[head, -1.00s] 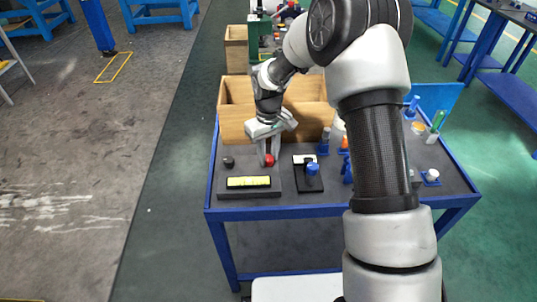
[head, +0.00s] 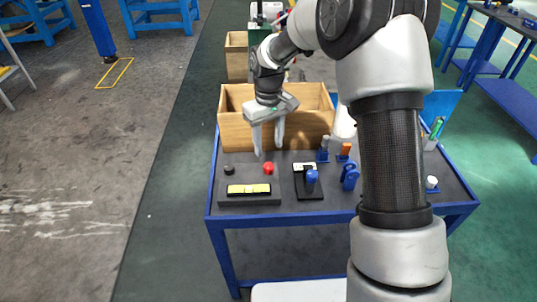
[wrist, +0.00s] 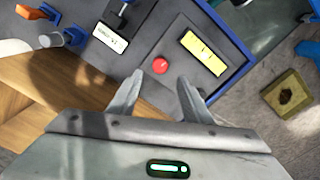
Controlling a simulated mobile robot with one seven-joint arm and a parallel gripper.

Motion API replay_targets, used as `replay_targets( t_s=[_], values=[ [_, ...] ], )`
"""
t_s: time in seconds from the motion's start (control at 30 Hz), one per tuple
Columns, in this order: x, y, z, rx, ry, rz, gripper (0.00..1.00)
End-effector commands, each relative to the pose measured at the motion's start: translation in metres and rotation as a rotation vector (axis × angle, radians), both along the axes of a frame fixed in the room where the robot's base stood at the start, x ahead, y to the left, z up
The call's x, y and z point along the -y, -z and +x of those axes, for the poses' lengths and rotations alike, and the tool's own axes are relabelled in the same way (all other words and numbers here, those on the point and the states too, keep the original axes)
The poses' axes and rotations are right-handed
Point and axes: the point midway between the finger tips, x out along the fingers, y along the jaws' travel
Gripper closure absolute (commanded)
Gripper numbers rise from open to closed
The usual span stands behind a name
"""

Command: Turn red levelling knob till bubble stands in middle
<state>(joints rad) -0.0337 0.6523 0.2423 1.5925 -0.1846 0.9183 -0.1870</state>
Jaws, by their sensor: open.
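The red knob (head: 268,168) sits on a dark levelling block (head: 232,201) at the left front of the blue table. The knob also shows in the wrist view (wrist: 160,66), just beyond my fingertips. A yellow-green bubble vial (head: 249,189) lies along the block's front; in the wrist view the vial (wrist: 203,53) has a dark mark near its middle, but the bubble is too small to judge. A black knob (head: 229,170) is at the block's left. My gripper (head: 268,152) is open and empty, above and behind the red knob, apart from it.
A wooden box (head: 233,131) stands behind the block. A black plate with a blue knob (head: 312,177) is just to the right, with blue and orange parts beyond it. The table's front edge (head: 290,221) is close to the block.

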Motion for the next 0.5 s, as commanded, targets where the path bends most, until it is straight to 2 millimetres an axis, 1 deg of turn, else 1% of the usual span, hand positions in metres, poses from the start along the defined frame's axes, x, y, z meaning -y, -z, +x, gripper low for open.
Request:
replay_targets(
  t_s=[0.03, 0.2, 0.3, 0.4, 0.5],
  values=[
    [0.0, -0.016, 0.001, 0.005, 0.0, 0.002, 0.55],
    [0.0, -0.054, 0.001, 0.003, 0.0, 0.001, 0.55],
    [0.0, -0.07, 0.001, 0.003, 0.0, 0.001, 0.55],
    [0.0, -0.081, 0.0, 0.001, 0.0, 0.001, 0.55],
    [0.0, -0.087, 0.0, 0.0, 0.0, 0.0, 0.55]
  ],
)
